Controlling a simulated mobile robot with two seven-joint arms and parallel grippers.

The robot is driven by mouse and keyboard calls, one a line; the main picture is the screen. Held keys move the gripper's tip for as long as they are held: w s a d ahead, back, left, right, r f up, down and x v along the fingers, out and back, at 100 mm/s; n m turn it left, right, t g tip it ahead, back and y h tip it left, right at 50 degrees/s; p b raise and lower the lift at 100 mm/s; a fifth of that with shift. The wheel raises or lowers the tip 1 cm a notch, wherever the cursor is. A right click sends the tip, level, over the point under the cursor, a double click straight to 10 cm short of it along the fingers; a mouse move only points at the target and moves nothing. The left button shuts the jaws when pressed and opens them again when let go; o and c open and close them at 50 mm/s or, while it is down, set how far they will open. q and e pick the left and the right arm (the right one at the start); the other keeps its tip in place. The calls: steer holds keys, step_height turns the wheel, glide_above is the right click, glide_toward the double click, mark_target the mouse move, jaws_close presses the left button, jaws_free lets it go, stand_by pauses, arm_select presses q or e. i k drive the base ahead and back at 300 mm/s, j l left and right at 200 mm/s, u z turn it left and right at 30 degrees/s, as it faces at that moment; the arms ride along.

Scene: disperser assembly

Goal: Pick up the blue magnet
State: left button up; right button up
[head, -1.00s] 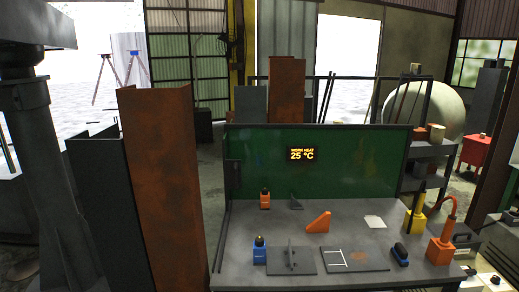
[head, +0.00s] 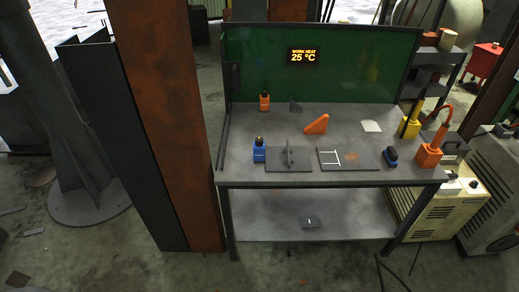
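A small blue block with a dark knob on top (head: 259,152) stands upright at the table's front left; it looks like the blue magnet. A similar orange piece (head: 264,102) stands behind it, near the green back panel. A dark blue rounded object (head: 391,157) lies at the front right of the table. Neither of my grippers is in view, and nothing touches the blue block from above.
The grey worktable (head: 350,112) also holds an orange triangular piece (head: 316,124), a dark plate with an upright fin (head: 289,158) and a flat plate with white marks (head: 347,159). A tall rusty beam (head: 165,110) stands left of it. The floor in front is mostly clear.

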mark_target(258, 152)
steer(key=i+u, duration=0.35)
steer(key=i+l+u, duration=0.15)
steer(key=u, duration=0.2)
steer(key=i+l+u, duration=0.35)
steer(key=i+j, duration=0.05)
steer(key=j, duration=0.05)
